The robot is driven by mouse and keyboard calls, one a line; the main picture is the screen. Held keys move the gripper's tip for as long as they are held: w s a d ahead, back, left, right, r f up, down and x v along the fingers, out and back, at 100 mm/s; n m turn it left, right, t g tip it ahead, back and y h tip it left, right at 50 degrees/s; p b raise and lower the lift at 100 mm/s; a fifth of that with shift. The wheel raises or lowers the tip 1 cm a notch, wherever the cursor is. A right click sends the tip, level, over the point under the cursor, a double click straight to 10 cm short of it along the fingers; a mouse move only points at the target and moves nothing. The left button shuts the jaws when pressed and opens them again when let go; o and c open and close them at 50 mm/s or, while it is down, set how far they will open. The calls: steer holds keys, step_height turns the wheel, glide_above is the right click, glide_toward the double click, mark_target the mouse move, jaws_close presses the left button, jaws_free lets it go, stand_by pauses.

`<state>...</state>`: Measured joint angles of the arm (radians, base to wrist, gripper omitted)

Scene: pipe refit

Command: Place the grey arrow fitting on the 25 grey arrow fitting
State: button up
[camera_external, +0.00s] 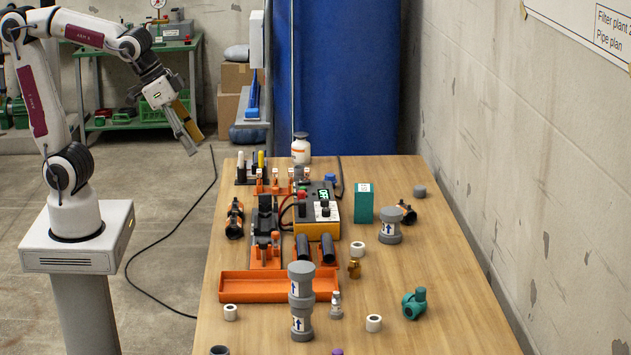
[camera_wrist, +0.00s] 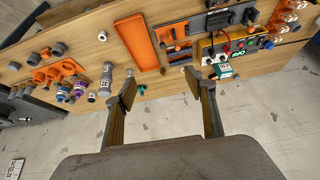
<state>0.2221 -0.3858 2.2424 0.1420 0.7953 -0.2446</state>
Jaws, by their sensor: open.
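Two grey fittings with white bands and blue arrows stand one on top of the other near the table's front. The upper one (camera_external: 301,284) sits upright on the lower one (camera_external: 302,322). The stack also shows in the wrist view (camera_wrist: 106,80). A third grey arrow fitting (camera_external: 389,226) stands upright alone on the right side of the table. I cannot read a 25 on any of them. My gripper (camera_external: 192,142) is open and empty, off the table's left side and high above the floor. Its two fingers (camera_wrist: 165,108) stand wide apart in the wrist view.
An orange tray (camera_external: 250,288) lies left of the stack. A small grey-white fitting (camera_external: 336,306) stands close to its right. White rings (camera_external: 374,323), a green valve (camera_external: 414,304), a brass fitting (camera_external: 354,268) and a teal box (camera_external: 363,203) stand around. The right front table is clear.

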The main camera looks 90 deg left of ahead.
steer(key=s+a+f, duration=0.1)
steer(key=s+a, duration=0.1)
steer(key=s, duration=0.4)
steer(key=s+a+f, duration=0.2)
steer(key=s+a, duration=0.1)
steer(key=s, duration=0.3)
steer(key=shift+n, duration=0.3)
